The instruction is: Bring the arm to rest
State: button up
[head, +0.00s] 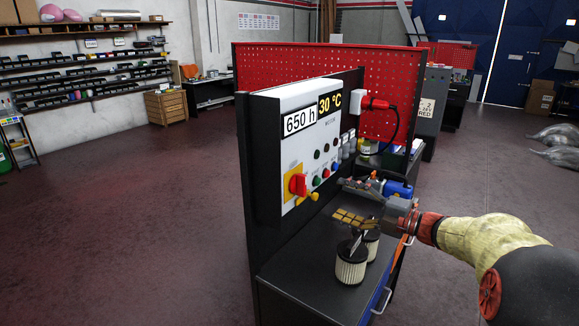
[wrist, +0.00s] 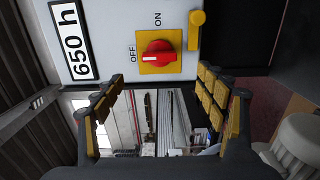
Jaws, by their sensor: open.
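My gripper (head: 350,218) is in front of and below the control panel (head: 305,140), beside the bench top, with its gold-padded fingers spread apart. In the wrist view my gripper (wrist: 158,100) is open, with nothing between its fingers. The panel's red rotary switch (wrist: 155,58) on a yellow plate lies beyond the fingertips, apart from them. Its white mark points toward OFF. The same red switch (head: 298,185) shows in the head view. My arm reaches in from the right.
Two pleated filter cartridges (head: 351,266) stand on the dark bench top (head: 300,280), close below my gripper. A blue-ended pump unit (head: 397,189) lies behind it. A yellow lever (wrist: 196,32) sits beside the switch. A red perforated board (head: 270,68) rises behind. The floor at left is clear.

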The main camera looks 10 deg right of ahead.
jog(key=w+d+f+m+t+h, duration=0.1)
jog(key=w+d+f+m+h, duration=0.1)
jog(key=d+f+m+h, duration=0.35)
jog(key=w+d+f+m+t+h, duration=0.1)
jog(key=w+d+f+m+h, duration=0.15)
jog(key=d+m+h, duration=0.6)
jog(key=s+d+f+m+g+h, duration=0.35)
jog(key=s+d+m, duration=0.35)
jog(key=s, duration=0.3)
jog(key=s+a+f+m+g+y+p, duration=0.1)
jog(key=s+a+m+g, duration=0.3)
jog(key=s+a, duration=0.55)
jog(key=s+a+m+g+y+p, duration=0.1)
jog(key=s+a+m+g, duration=0.25)
jog(key=s+a, duration=0.65)
jog(key=s+a+r+n+t+y+p, duration=0.1)
jog(key=s+a+r+y+p, duration=0.1)
jog(key=s+a+r, duration=0.4)
jog(key=s+a, duration=0.4)
jog(key=s, duration=0.1)
jog(key=shift+r+t+y, duration=0.25)
jog(key=shift+t+y, duration=0.1)
jog(key=shift+t, duration=0.05)
